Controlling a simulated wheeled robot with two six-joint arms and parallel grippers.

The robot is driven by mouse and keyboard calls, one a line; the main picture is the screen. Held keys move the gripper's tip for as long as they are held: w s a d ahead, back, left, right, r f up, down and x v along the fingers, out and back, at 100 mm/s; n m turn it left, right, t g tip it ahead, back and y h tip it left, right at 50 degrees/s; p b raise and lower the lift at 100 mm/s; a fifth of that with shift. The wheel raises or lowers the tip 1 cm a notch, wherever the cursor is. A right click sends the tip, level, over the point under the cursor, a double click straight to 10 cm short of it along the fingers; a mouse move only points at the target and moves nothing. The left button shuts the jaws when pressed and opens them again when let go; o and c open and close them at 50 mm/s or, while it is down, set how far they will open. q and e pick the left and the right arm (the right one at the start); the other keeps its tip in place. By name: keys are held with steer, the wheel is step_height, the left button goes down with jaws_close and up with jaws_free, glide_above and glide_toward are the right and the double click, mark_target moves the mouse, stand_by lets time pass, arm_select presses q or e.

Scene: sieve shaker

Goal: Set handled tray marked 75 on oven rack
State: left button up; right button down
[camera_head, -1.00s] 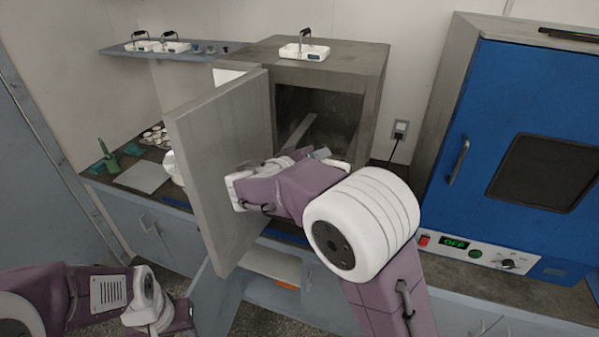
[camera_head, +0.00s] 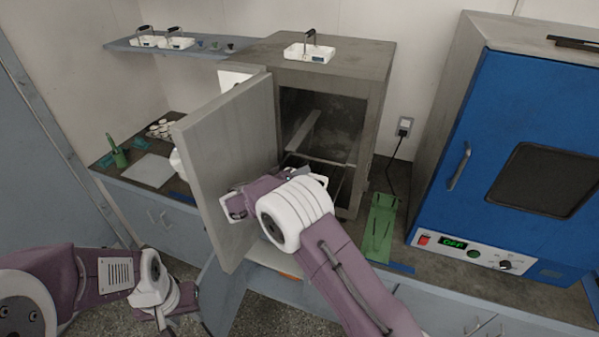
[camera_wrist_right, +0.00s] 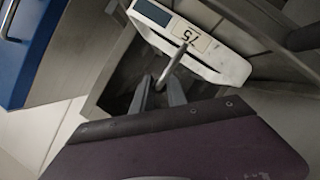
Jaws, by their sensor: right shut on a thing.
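The white handled tray (camera_wrist_right: 218,62) marked 75 shows in the right wrist view, its label upside down. My right gripper (camera_wrist_right: 160,84) is shut on the tray's grey handle. In the head view, the tray's white edge (camera_head: 321,179) shows at the grey oven's opening, mostly hidden behind my right arm; I cannot tell whether it touches the rack. The oven rack (camera_head: 328,161) shows as thin bars inside the oven (camera_head: 375,100). My left gripper (camera_head: 165,322) is at the lower left, far from the tray; its fingers cannot be made out.
The grey oven door (camera_head: 228,150) stands open left of the opening, close to my right arm. Another handled tray (camera_head: 309,53) sits on the oven. More trays stand on the wall shelf (camera_head: 120,46). A green holder (camera_head: 380,228) and a blue oven (camera_head: 500,140) stand to the right.

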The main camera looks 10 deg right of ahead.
steer(key=shift+s+b, duration=0.2)
steer(key=shift+b, duration=0.1)
steer(key=c, duration=1.7)
jaws_free()
steer(key=o, duration=0.4)
steer(key=shift+w+f, duration=0.1)
steer(key=shift+w, duration=0.05)
steer(key=shift+c, duration=0.2)
steer(key=shift+r+p, duration=0.3)
steer(key=b+v, duration=0.3)
steer(key=v, duration=0.9)
steer(key=shift+b, duration=0.35)
